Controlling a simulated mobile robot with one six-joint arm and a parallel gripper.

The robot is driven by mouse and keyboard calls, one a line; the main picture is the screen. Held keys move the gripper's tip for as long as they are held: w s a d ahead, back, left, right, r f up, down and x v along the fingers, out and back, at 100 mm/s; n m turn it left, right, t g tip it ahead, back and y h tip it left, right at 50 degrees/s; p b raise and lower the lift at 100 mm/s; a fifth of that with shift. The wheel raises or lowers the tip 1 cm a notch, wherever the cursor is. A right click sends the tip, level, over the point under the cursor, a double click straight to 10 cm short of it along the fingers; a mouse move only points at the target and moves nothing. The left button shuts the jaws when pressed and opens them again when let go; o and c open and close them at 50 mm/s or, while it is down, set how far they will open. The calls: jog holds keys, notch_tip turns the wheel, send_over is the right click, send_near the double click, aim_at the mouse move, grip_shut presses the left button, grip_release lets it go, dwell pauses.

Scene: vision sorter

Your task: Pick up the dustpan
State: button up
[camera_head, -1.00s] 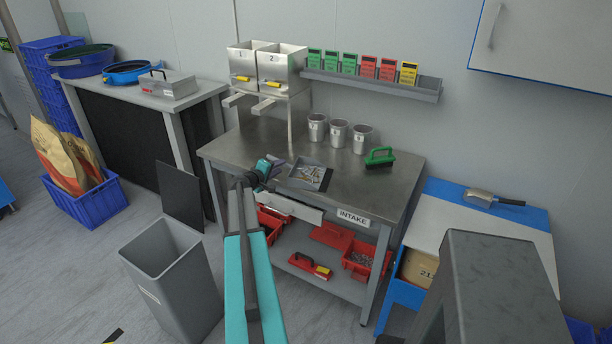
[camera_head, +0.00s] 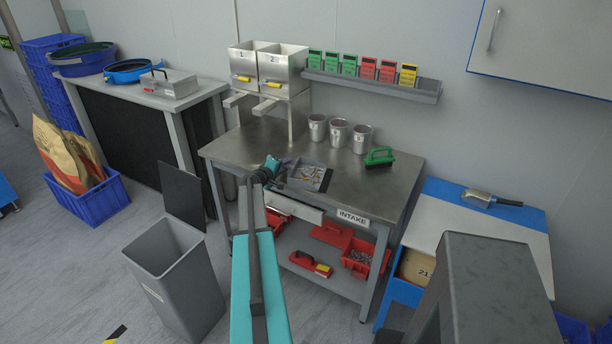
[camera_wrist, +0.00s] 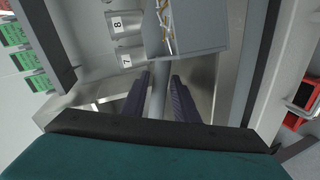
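The dustpan (camera_head: 321,187) is a grey, shallow pan with small yellowish and pale debris in it, lying on the steel table (camera_head: 360,205). In the wrist view, its pan (camera_wrist: 204,38) is at top centre and its grey handle (camera_wrist: 159,92) points toward me. My gripper (camera_head: 279,164) is at the handle, left of the pan. In the wrist view, the dark ribbed fingers of my gripper (camera_wrist: 160,80) stand on either side of the handle, with narrow gaps showing. The gripper looks open. Finger contact lower down cannot be seen.
A two-bin dispenser (camera_head: 270,65) stands at the table's back left. A grey waste bin (camera_head: 180,285) is on the floor at front left. An open drawer (camera_head: 295,207) is below the tabletop.

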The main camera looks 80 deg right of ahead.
jog(key=shift+c, duration=0.3)
grip_shut()
jog(key=shift+r, duration=0.15)
jog(key=shift+r+b, duration=0.4)
jog(key=shift+s+a+r+b, duration=0.1)
jog(key=shift+a+r+b, duration=0.1)
jog(key=shift+r+b, duration=0.75)
jog(key=s+a+r+b, duration=0.1)
jog(key=s+a+b, duration=0.1)
jog(key=s+a, duration=0.2)
jog(key=s+a+r+b, duration=0.1)
jog(key=s+a, duration=0.3)
jog(key=a, duration=0.5)
jog(key=shift+a+b, duration=0.15)
jog(key=shift+b, duration=0.5)
